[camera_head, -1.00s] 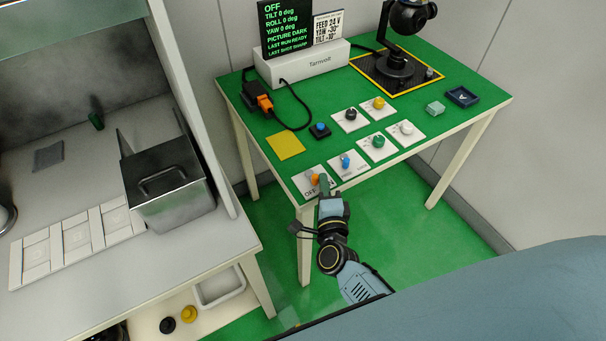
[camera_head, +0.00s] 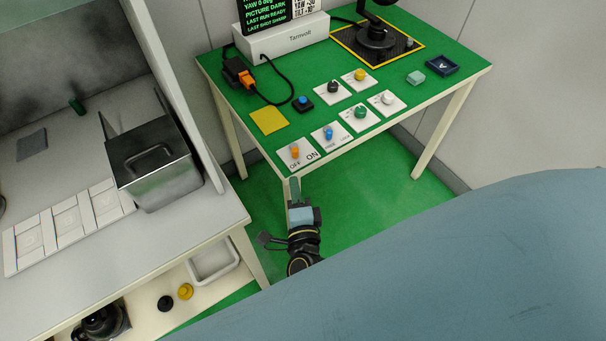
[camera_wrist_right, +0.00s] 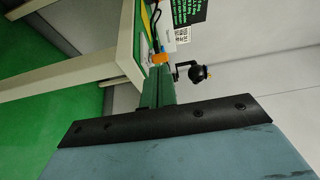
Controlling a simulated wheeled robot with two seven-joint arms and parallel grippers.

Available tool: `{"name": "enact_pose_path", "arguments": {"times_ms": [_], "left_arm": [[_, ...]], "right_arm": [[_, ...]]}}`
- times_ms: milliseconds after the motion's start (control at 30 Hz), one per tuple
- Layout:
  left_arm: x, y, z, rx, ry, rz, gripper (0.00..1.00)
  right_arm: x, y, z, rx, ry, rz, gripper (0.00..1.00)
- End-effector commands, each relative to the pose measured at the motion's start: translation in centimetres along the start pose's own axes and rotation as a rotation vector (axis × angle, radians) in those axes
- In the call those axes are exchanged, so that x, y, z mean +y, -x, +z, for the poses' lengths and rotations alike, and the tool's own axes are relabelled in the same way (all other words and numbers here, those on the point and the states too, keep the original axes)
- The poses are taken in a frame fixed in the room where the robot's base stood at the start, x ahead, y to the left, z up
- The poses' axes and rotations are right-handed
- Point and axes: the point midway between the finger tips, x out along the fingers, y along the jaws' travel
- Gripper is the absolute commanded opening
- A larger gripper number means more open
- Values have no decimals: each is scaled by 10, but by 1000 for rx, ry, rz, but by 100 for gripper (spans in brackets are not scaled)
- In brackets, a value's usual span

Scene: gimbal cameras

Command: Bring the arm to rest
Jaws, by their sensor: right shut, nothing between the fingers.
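My right gripper (camera_head: 294,184) is shut and empty. Its green fingers point up toward the near left corner of the green table (camera_head: 330,66), just off its front edge. The fingers also show in the right wrist view (camera_wrist_right: 157,88), pressed together. Beyond them in the head view is the orange switch (camera_head: 295,152) on a white card marked OFF and ON; the gripper is apart from it. A blue switch (camera_head: 328,133) sits on the card to its right. My left gripper is not in view.
A grey bench (camera_head: 190,221) with a metal bin (camera_head: 152,163) stands at left. The table holds several switch cards, a yellow sheet (camera_head: 269,121), a white Tarnvolt unit (camera_head: 287,37) and a black gimbal camera (camera_head: 375,36). Green floor between bench and table is open.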

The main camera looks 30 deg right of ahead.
Motion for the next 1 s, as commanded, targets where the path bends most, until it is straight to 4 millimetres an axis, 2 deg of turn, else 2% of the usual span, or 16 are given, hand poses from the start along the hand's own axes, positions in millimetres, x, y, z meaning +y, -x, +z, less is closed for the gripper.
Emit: {"name": "enact_pose_path", "arguments": {"times_ms": [167,667,733,767,867,967,1000], "left_arm": [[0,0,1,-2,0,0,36],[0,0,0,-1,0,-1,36],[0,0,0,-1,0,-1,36],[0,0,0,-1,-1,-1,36],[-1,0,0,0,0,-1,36],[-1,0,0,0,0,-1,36],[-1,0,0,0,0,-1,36]], "right_arm": [[0,6,5,0,0,-1,0],[0,6,5,-1,1,0,0],[4,7,6,-14,20,8,0],[9,8,7,-28,42,18,0],[43,19,14,-127,187,83,0],[101,44,18,-300,429,190,0],[128,59,17,-381,537,239,0]]}}
